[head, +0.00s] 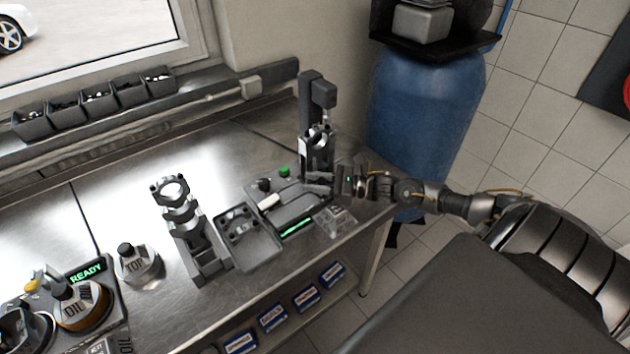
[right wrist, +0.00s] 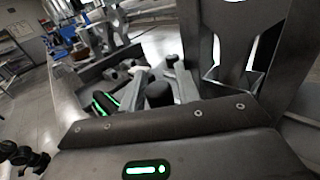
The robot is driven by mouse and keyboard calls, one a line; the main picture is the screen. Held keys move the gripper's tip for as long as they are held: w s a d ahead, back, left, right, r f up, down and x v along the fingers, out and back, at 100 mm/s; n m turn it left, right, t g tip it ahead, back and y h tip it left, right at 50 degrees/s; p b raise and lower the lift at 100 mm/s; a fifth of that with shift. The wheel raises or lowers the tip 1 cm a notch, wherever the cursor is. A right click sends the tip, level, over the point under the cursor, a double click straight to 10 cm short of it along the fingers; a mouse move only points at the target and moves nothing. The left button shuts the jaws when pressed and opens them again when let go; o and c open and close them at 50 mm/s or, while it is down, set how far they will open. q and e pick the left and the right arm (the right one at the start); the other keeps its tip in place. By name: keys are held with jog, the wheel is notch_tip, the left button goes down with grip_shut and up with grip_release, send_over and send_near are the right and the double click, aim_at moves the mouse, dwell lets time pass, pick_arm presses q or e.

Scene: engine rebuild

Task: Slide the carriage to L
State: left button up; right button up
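A press-like machine with a dark upright column (head: 312,98) stands at the back right of the bench. A bright ringed metal part (head: 318,137) sits at the column's front. In front is its dark base with a green lit strip (head: 297,227), a green button (head: 285,171) and a pale-ended bar (head: 269,202). I cannot tell for certain which part is the carriage, and no L mark is readable. My right gripper (head: 319,183) is beside the base's right side, its fingers apart. In the right wrist view, a black knob (right wrist: 158,94) shows between the fingers; contact is unclear. My left gripper is out of view.
A grey tray (head: 249,253) lies left of the base, beside a stand with a ringed part (head: 185,225). Dials and a READY display (head: 86,270) are at far left. A clear block (head: 335,221) sits near the front edge. A blue drum (head: 425,120) stands behind.

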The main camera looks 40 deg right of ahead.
grip_shut()
jog(key=shift+d+f+b, duration=0.25)
jog(key=shift+d+b, duration=0.2)
jog(key=shift+b, duration=0.05)
jog(key=d+b, duration=0.4)
jog(key=shift+s+d, duration=0.1)
jog(key=shift+d, duration=0.25)
jog(key=shift+d+r+b, duration=0.1)
jog(key=shift+d+b, duration=0.3)
jog(key=shift+d, duration=0.2)
jog(key=shift+d+r, duration=0.1)
jog(key=shift+r, duration=0.1)
grip_release()
jog(key=shift+d, duration=0.15)
